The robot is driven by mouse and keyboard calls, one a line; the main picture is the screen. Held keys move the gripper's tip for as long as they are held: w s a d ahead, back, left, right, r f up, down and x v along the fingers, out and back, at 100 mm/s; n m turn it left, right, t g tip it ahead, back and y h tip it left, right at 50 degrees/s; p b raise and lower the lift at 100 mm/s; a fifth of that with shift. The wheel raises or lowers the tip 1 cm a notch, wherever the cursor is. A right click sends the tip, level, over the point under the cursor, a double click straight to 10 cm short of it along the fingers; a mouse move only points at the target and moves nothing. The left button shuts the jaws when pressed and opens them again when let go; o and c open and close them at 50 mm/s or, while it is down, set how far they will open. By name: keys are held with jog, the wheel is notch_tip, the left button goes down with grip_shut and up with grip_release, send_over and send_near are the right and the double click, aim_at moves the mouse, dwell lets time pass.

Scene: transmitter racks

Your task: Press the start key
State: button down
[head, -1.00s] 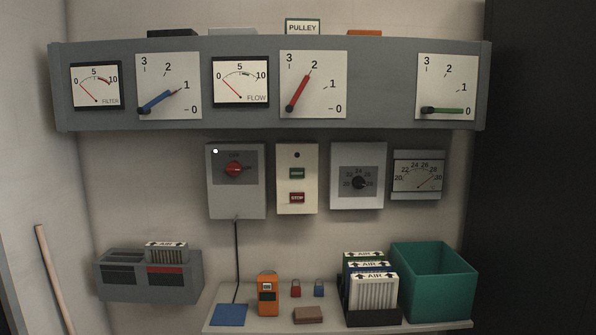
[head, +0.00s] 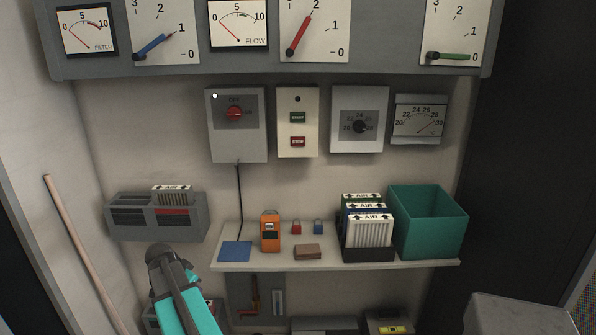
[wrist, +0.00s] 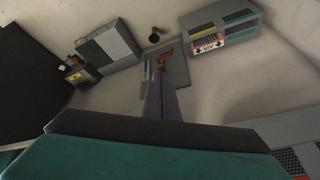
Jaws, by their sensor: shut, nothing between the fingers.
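The start key is a small green button marked START (head: 297,117) on a pale wall box (head: 284,150), in the upper middle of the head view. A red STOP button (head: 297,141) sits below it, and a small dark round spot is above it. My gripper (wrist: 163,80) is shut and empty in the wrist view, its fingers side by side in front of a grey wall panel (wrist: 180,70) with a red handle. My teal and grey arm shows at lower left in the head view, well below and left of the start key. The start key is not in the wrist view.
The shelf (head: 340,266) below holds an orange meter (head: 270,231), AIR filters (head: 369,232) and a green bin (head: 433,222). The wall between is clear.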

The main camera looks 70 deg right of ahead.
aim_at(295, 118)
jog(key=s+d+r+m+h+p, duration=0.2)
jog(key=s+d+r+m, duration=0.25)
jog(key=d+r, duration=0.55)
jog(key=s+d+r+m+g+h+p, duration=0.1)
jog(key=s+d+r+m, duration=0.4)
jog(key=r, duration=1)
jog(key=s+d+r+m+h+p, duration=0.25)
jog(key=s+d+r, duration=0.35)
jog(key=d+r, duration=0.45)
jog(key=s+d+r+m+g, duration=0.1)
jog(key=s+r+m, duration=0.1)
jog(key=s+r, duration=0.3)
jog(key=s+d+r+m, duration=0.1)
jog(key=s+r+m, duration=0.2)
jog(key=r, duration=0.7)
jog(key=shift+s+d+g+h+p, duration=0.35)
jog(key=shift+s+g+h, duration=0.1)
jog(key=shift+s, duration=0.7)
jog(key=shift+w, duration=0.1)
jog(key=shift+w+d, duration=0.5)
jog(key=shift+d, duration=0.85)
jog(key=shift+w+d, duration=0.55)
jog(key=shift+d, duration=0.8)
jog(key=shift+w+d, duration=0.5)
jog(key=shift+d, duration=0.85)
